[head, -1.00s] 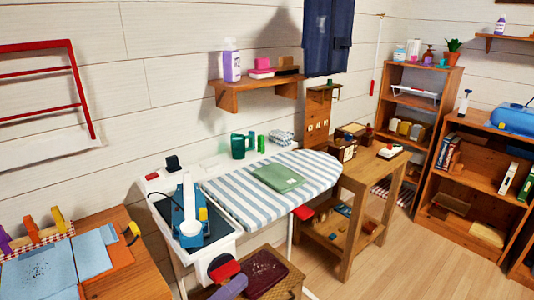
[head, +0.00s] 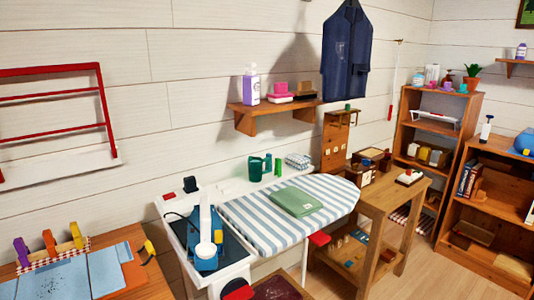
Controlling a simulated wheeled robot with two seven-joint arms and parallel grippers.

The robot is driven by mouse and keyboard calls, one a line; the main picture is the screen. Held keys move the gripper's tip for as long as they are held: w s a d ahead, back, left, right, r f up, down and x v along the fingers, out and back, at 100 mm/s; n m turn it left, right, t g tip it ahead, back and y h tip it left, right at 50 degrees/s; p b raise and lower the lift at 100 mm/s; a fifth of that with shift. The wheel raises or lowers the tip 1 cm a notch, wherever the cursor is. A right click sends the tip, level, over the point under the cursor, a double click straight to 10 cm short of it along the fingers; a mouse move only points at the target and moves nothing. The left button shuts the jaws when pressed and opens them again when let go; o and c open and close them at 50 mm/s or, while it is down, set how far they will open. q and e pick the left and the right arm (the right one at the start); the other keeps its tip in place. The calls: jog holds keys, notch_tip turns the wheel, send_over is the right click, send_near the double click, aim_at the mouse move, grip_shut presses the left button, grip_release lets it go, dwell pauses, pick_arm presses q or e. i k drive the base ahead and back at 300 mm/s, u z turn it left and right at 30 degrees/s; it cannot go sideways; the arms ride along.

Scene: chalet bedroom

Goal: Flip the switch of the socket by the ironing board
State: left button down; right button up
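The ironing board (head: 325,190) has a blue-and-white striped cover, with a folded green cloth (head: 297,202) on it. At its left end is a white stand with a dark pad (head: 233,250), where a blue and white iron (head: 207,262) rests. A small black block (head: 190,184), possibly the socket or a plug in it, sits at the stand's back edge by the wall. A small red piece (head: 172,197) is just left of it and may be the switch; its position is too small to tell. Neither gripper is in view.
A wooden table (head: 120,240) with blue cloths is at the left. A wall shelf (head: 272,109) with a bottle hangs above the board. A wooden side table (head: 398,192) and bookcases stand at the right. Dark and red items lie below the stand.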

aim_at(172, 195)
jog(key=k, duration=0.5)
jog(key=u, duration=1)
jog(key=i, duration=0.85)
jog(key=z, duration=1.35)
jog(key=i, duration=0.6)
jog(key=z, duration=0.15)
